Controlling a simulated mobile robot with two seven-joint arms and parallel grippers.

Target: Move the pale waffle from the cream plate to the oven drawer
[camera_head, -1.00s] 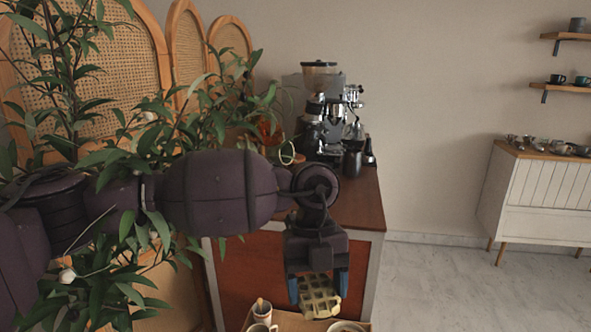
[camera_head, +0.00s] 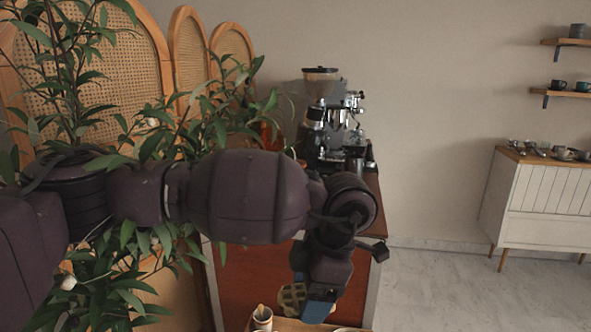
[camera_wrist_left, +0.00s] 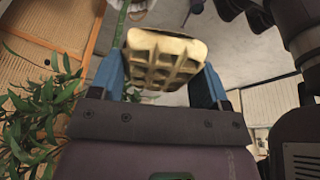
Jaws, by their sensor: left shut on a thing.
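The pale waffle (camera_head: 292,298) is held by my left gripper (camera_head: 309,297) above the tray at the bottom of the head view. In the left wrist view the waffle (camera_wrist_left: 166,58) sits between the two blue fingertips of the left gripper (camera_wrist_left: 165,78), its grid face showing. The left gripper is shut on it. A pale rim (camera_head: 350,330) at the bottom edge may be the cream plate, mostly cut off. I cannot make out the oven drawer. My right gripper is not in view.
A tray (camera_head: 285,324) holds a cup (camera_head: 262,318) beneath the gripper. Behind stands the wooden-topped cart (camera_head: 372,205) with a coffee machine (camera_head: 325,120). Leafy plants (camera_head: 130,250) crowd the left. The floor (camera_head: 460,290) at right is clear.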

